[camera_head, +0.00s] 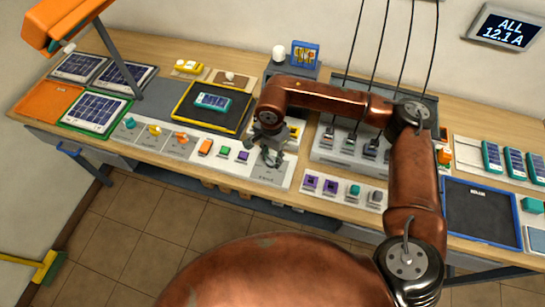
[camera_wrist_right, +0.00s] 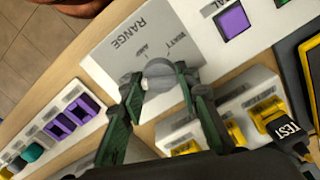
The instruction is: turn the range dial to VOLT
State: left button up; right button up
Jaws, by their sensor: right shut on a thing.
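The range dial (camera_wrist_right: 160,72) is a round grey knob on a light panel (camera_wrist_right: 120,48) in the right wrist view. The panel reads RANGE, with smaller words beside the knob that look like AMP and WATT; the knob's pointer cannot be made out. My right gripper (camera_wrist_right: 158,82) is shut on the dial, one green finger on each side. In the head view, my right gripper (camera_head: 267,155) reaches down to the panel (camera_head: 270,173) and hides most of the dial. The wall display (camera_head: 505,29) reads ALL 12.1 A. My left gripper is not in view.
Orange, green and purple buttons (camera_head: 242,155) stand left of the panel. A black tray (camera_head: 188,117) with a teal cell lies behind. In the wrist view, a yellow-and-black TEST plug (camera_wrist_right: 283,126) is close to my fingers.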

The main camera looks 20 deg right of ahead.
aim_at(272, 158)
jog(key=o, duration=1.2)
jog(key=shift+c, duration=0.2)
jog(key=shift+r, duration=0.15)
notch_tip(272, 158, up, 12)
